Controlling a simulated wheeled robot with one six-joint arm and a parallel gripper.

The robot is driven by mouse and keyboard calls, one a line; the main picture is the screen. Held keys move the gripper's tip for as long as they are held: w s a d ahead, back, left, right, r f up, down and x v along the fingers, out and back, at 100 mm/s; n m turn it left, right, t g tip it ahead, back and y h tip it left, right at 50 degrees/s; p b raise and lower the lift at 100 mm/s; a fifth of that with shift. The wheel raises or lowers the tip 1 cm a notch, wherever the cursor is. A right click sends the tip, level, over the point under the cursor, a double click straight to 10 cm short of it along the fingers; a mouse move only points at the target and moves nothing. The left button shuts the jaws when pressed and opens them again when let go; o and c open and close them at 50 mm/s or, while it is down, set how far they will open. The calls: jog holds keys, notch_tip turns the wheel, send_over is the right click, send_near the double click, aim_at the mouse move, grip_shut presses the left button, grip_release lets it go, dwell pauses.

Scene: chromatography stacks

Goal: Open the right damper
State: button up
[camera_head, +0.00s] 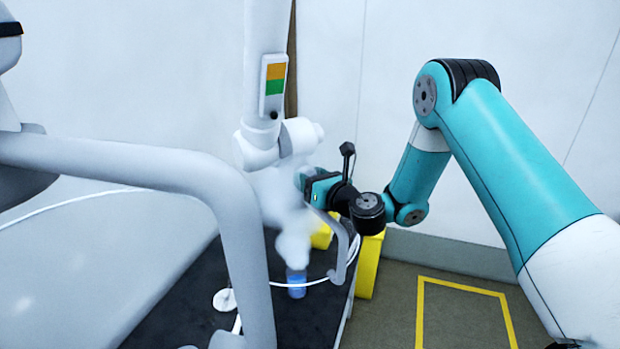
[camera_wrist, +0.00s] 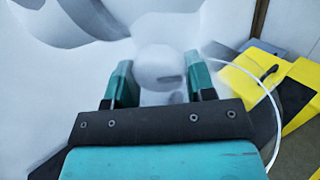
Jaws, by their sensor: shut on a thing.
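The right damper (camera_head: 262,140) is a white fitting on the vertical white duct. An orange and green label (camera_head: 275,78) with a black dot below it is on the duct. In the wrist view, a round white knob (camera_wrist: 160,74) with a small dark slot sits between the two teal fingers of my gripper (camera_wrist: 158,64). My gripper (camera_head: 306,188) is shut on this knob, just below and right of the duct fitting in the head view. White haze partly hides the contact there, and the label is not visible in the wrist view.
A thick grey-white arm or pipe (camera_head: 150,165) crosses the left foreground. A dark bench top (camera_head: 180,320) below holds a blue-capped container (camera_head: 297,283). Yellow boxes (camera_head: 369,265) stand beside the bench. A white hose (camera_wrist: 262,85) curves past on the right of the wrist view.

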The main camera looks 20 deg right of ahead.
jog(key=shift+n, duration=0.3)
jog(key=n, duration=0.3)
jog(key=shift+r+n, duration=0.1)
jog(key=shift+n, duration=0.2)
jog(key=n+h, duration=0.1)
jog(key=n, duration=0.3)
jog(key=shift+g, duration=0.3)
jog(key=n, duration=0.4)
jog(key=shift+h, duration=0.3)
jog(key=shift+n+h, duration=0.5)
jog(key=shift+n, duration=1.6)
jog(key=o, duration=0.9)
